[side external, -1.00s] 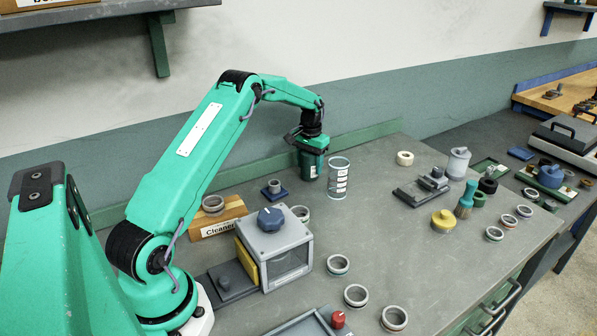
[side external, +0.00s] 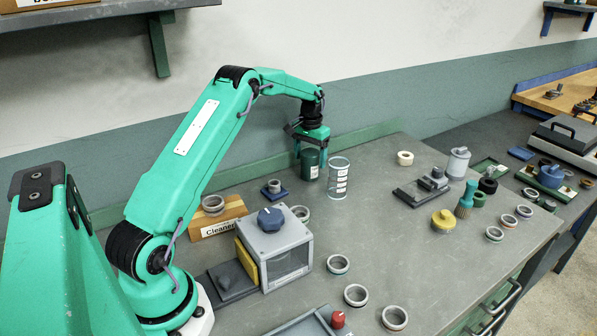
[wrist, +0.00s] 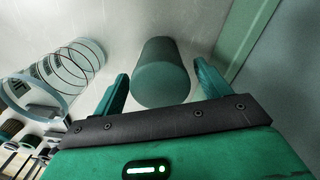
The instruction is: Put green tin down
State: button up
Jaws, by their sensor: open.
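The dark green tin (side external: 309,164) stands upright on the grey bench near the back edge, just left of a clear measuring cylinder. My gripper (side external: 312,148) is open above and around the top of the tin. In the wrist view the tin (wrist: 160,72) lies between the two spread green fingers of my gripper (wrist: 158,88), with a visible gap on both sides. The tin's far end is partly hidden in that view.
The clear cylinder (side external: 339,178) stands close to the right of the tin and also shows in the wrist view (wrist: 60,75). A green back rail (side external: 250,165) runs behind.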

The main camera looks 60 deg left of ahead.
notch_tip(320, 180, up, 9)
jog(key=shift+f, duration=0.2)
jog(key=shift+r, duration=0.35)
dwell(0.4)
jog(key=shift+d+r, duration=0.15)
jog(key=s+d+r+m+t, duration=0.1)
jog(key=s+d+r, duration=0.4)
jog(key=d+r, duration=0.3)
jog(key=s+d+r+m+t, duration=0.1)
jog(key=s+d+r+t, duration=0.1)
jog(key=s+d+r, duration=0.6)
jog(key=s+d+f+m+t, duration=0.1)
jog(key=s+d+f, duration=0.2)
jog(key=s+d, duration=0.4)
jog(key=s+d+f+m+t, duration=0.1)
jog(key=s+d+f, duration=0.2)
jog(key=s+d, duration=0.3)
jog(key=s, duration=0.4)
jog(key=shift+s+d+m+t, duration=0.3)
jog(key=shift+d, duration=0.05)
